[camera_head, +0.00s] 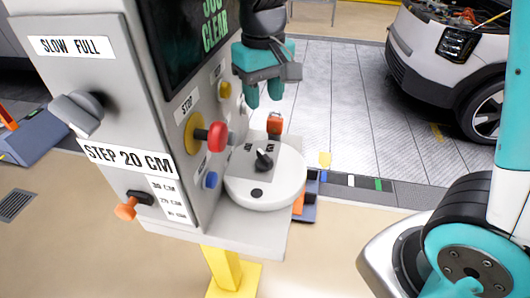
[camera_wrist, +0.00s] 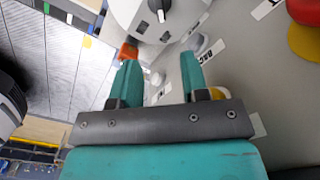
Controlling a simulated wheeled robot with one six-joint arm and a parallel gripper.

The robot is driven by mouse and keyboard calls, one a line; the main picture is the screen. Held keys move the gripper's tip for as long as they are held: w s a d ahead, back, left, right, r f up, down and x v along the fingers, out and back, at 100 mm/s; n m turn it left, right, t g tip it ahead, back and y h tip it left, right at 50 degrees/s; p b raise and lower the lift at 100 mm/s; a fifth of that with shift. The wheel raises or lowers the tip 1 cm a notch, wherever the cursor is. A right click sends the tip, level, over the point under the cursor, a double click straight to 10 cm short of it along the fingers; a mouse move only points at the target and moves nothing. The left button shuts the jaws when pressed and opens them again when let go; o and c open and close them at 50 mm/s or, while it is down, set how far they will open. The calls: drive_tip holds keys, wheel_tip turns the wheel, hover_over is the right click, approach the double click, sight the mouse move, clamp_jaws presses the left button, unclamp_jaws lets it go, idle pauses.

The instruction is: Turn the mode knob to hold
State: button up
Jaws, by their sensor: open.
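A small black knob (camera_head: 264,160) with a pointer sits on top of a white round housing (camera_head: 262,192) at the right side of the grey cabinet. It appears to be the mode knob; the lettering on the plate behind it is too small to read. My gripper (camera_head: 264,94) is open and empty, fingers down, above and behind the knob in the head view, not touching it. In the wrist view the open fingers (camera_wrist: 160,62) frame the cabinet side, and the knob (camera_wrist: 158,8) is partly cut off at the top edge.
An orange-red part (camera_head: 274,124) stands just behind the housing. A white car (camera_head: 440,60) is beyond; the tiled floor between is clear.

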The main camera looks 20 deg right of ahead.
sight(264, 155)
wheel_tip(264, 155, down, 15)
drive_tip(key=shift+s+f+p, duration=0.1)
drive_tip(key=shift+f+p, duration=0.05)
drive_tip(key=shift+p, duration=0.35)
clamp_jaws()
